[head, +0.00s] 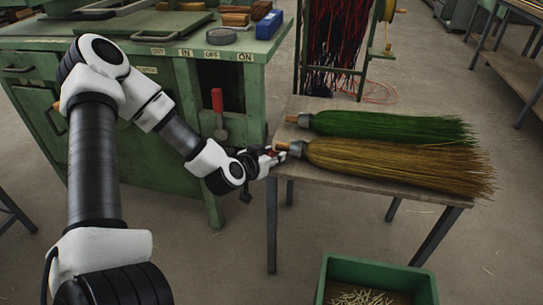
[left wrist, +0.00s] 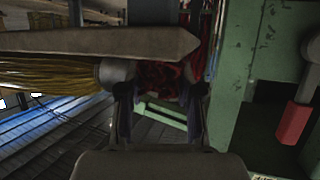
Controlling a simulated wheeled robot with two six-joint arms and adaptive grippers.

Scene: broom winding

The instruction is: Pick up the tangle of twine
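A small dark red tangle of twine (left wrist: 160,80) shows between the fingertips of my left gripper (left wrist: 160,100) in the left wrist view. In the head view my left gripper (head: 270,156) is at the left edge of the wooden table, beside the broom handles, with a bit of red at its fingers. Its fingers stand apart on both sides of the tangle, with no clear grip on it. Much of the tangle is hidden by the gripper in the head view. My right gripper is not in view.
A straw-coloured broom (head: 400,168) and a green broom (head: 395,127) lie on the table (head: 375,186). A green cabinet (head: 150,150) with a red lever (head: 218,105) stands left of the gripper. Red twine hangs on a rack (head: 335,45) behind. A green bin (head: 375,272) stands on the floor.

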